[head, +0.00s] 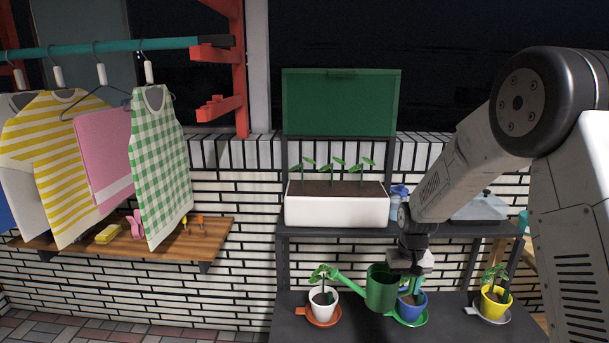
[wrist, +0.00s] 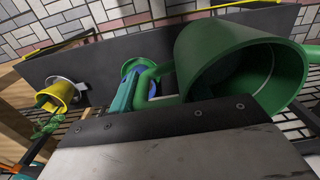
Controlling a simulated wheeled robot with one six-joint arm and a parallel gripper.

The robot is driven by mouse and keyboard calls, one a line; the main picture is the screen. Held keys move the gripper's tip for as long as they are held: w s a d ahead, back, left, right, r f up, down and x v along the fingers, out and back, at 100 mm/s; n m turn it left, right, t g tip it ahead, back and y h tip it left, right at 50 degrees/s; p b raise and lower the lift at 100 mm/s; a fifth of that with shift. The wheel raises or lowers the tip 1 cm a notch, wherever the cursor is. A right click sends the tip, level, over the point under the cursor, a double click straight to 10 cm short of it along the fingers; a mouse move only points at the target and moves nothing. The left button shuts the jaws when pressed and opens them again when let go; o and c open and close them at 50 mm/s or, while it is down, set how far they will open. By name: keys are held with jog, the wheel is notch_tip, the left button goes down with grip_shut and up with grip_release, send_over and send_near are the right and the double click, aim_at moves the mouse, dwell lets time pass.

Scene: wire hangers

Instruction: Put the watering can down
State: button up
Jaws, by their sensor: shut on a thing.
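The green watering can (head: 381,290) is at my gripper (head: 408,266), above the lower dark shelf in the head view. It looks about upright, its spout pointing left toward the plant in the white pot (head: 323,304). My gripper is shut on the can at its right, handle side. In the wrist view the can (wrist: 205,50) shows its open mouth and part of its curved green handle (wrist: 148,82). The blue pot (head: 411,305) stands just right of the can, partly hidden by it and by my gripper. I cannot tell whether the can's base touches the shelf.
The yellow pot (head: 495,302) stands on a grey saucer at the right. The lower shelf (head: 355,328) has bare room in front. Above it, a middle shelf (head: 340,232) bears a white planter (head: 337,207) with seedlings. Clothes hang at the left over a wooden shelf (head: 170,238).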

jog(key=s+f, duration=0.5)
jog(key=f, duration=0.1)
jog(key=shift+s+f, duration=0.2)
jog(key=shift+f, duration=0.15)
dwell(0.5)
